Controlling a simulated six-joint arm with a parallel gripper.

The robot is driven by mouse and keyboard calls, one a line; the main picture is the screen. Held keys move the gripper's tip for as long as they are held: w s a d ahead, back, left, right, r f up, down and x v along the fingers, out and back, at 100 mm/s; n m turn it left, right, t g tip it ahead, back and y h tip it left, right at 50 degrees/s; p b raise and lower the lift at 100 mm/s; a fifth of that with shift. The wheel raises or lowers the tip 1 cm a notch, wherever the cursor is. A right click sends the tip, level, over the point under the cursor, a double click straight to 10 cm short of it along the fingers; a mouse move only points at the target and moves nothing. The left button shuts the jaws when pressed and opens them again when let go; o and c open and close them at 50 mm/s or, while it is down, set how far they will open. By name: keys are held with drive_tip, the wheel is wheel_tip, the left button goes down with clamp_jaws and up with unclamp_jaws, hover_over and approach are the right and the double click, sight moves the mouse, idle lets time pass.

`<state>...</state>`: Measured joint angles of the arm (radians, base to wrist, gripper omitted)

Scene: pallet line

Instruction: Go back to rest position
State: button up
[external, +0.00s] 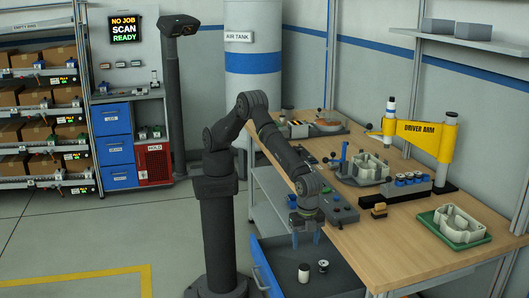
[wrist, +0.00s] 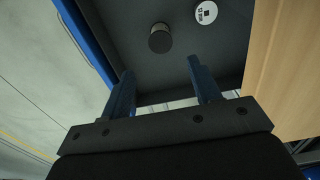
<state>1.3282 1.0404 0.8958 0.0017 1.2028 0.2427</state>
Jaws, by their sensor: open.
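My gripper (external: 307,239) hangs pointing down at the left edge of the wooden workbench, over an open dark drawer or tray with a blue front. In the wrist view its two blue fingers (wrist: 160,85) are apart, with nothing between them. Two small cylindrical parts lie in the tray ahead of the fingers: a white-bodied one with a dark top (external: 304,273) and a dark one with a light top (external: 323,266). In the wrist view they show as a dark round end (wrist: 160,38) and a white disc with a dark code (wrist: 206,12). Neither touches the fingers.
The tray (external: 345,276) has a blue front edge (external: 266,271). The workbench (external: 400,240) holds a control box (external: 340,211), a fixture with a grey casting (external: 365,168), a yellow driver arm (external: 420,133) and a green tray (external: 438,228). Open floor lies left of my column.

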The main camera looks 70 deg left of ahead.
sight(304, 266)
wheel_tip(304, 266, down, 12)
drive_tip(key=shift+f, duration=0.15)
drive_tip(key=shift+r, duration=2.1)
drive_tip(key=shift+f, duration=0.1)
